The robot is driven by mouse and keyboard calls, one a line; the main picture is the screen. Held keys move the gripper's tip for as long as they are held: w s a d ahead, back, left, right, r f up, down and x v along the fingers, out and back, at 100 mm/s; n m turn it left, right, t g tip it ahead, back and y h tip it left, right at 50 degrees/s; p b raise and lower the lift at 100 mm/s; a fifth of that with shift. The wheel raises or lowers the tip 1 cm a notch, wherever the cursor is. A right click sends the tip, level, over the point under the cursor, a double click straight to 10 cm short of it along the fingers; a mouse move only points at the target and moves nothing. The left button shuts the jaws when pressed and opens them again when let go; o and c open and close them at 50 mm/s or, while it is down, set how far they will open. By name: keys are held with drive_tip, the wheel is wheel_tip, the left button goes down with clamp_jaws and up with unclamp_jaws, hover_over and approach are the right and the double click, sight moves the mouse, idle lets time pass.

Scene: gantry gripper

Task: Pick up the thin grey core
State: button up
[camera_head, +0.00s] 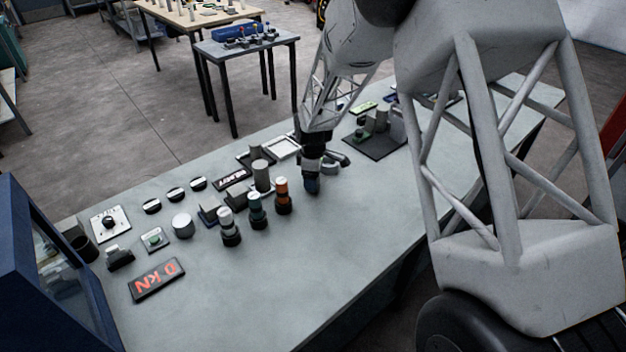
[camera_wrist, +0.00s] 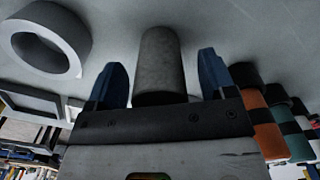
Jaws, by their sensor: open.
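A thin grey core (camera_wrist: 158,65), a plain rough cylinder, is in the middle of the wrist view. My gripper (camera_wrist: 160,85) is open and empty, with one blue fingertip to each side of the core in that view and a gap on both sides. The core's near end is hidden behind the gripper body. In the head view my gripper (camera_head: 312,187) is low over the table, just right of the orange-banded bottle. I cannot make out the core there; the gripper seems to hide it.
A thick grey ring (camera_wrist: 45,17) lies beside the core. Bottles with orange (camera_wrist: 262,120), green and white bands stand on its other side. In the head view a wider grey cylinder (camera_head: 262,178) stands left of my gripper. The table's front right (camera_head: 350,240) is clear.

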drive_tip(key=c, duration=1.2)
drive_tip(key=shift+o, duration=0.2)
drive_tip(key=shift+r, duration=0.2)
drive_tip(key=shift+r, duration=0.55)
drive_tip(key=shift+s+d+r, duration=0.1)
drive_tip(key=shift+s+r, duration=0.1)
drive_tip(key=shift+r, duration=0.4)
drive_tip(key=shift+s+r, duration=0.2)
drive_tip(key=shift+r, duration=0.35)
drive_tip(key=s+d, duration=0.2)
drive_tip(key=s, duration=0.5)
drive_tip(key=s+d+r, duration=0.1)
drive_tip(key=s+d, duration=0.1)
drive_tip(key=s, duration=0.5)
drive_tip(key=shift+s+d+r, duration=0.15)
drive_tip(key=shift+s+d, duration=0.05)
drive_tip(key=shift+d, duration=0.15)
drive_tip(key=shift+w, duration=0.1)
